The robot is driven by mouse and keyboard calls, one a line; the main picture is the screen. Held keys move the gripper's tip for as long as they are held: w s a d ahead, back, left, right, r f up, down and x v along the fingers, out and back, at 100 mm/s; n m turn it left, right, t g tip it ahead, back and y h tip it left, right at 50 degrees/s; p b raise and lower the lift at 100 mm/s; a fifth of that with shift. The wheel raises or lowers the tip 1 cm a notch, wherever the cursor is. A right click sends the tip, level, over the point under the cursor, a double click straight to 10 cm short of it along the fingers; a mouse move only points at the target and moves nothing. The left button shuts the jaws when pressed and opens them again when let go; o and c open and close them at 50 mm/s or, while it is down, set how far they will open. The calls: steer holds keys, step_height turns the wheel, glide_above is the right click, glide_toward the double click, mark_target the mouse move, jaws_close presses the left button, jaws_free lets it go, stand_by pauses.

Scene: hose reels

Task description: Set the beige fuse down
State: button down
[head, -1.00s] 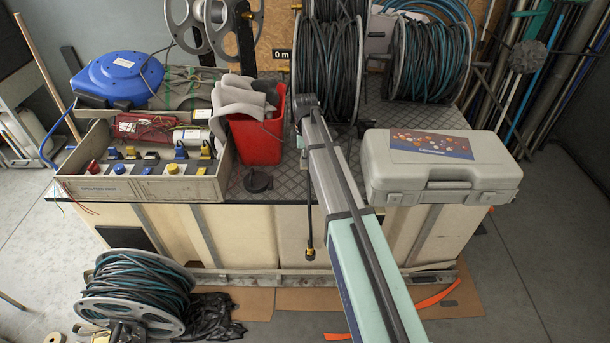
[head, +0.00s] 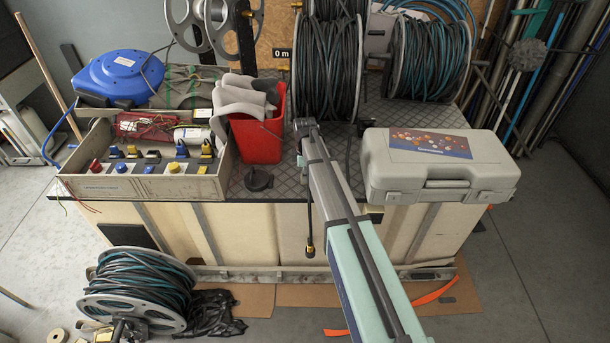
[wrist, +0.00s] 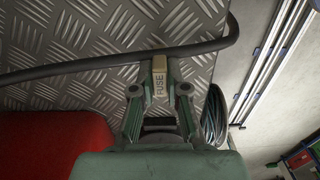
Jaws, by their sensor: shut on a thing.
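The beige fuse (wrist: 158,74), a small block with "FUSE" lettered on its side, is between the fingertips of my gripper (wrist: 160,88) in the wrist view. My gripper is shut on it. Behind it lies the grey diamond-plate bench top (wrist: 105,35); I cannot tell whether the fuse touches the plate. A dark hose (wrist: 75,72) runs across the plate at the fuse's far end. In the head view the fuse and my fingers cannot be made out behind my arm.
The red bucket (head: 258,140) with grey cloth stands left of my arm, and shows close by in the wrist view (wrist: 50,145). A grey case (head: 435,180) lies to the right. Hose reels (head: 328,70) stand behind.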

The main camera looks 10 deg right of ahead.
steer(key=shift+f, duration=0.1)
steer(key=c, duration=1.6)
jaws_free()
steer(key=o, duration=0.4)
step_height(320, 180, up, 12)
steer(key=shift+r+b, duration=0.15)
steer(key=shift+b, duration=0.9)
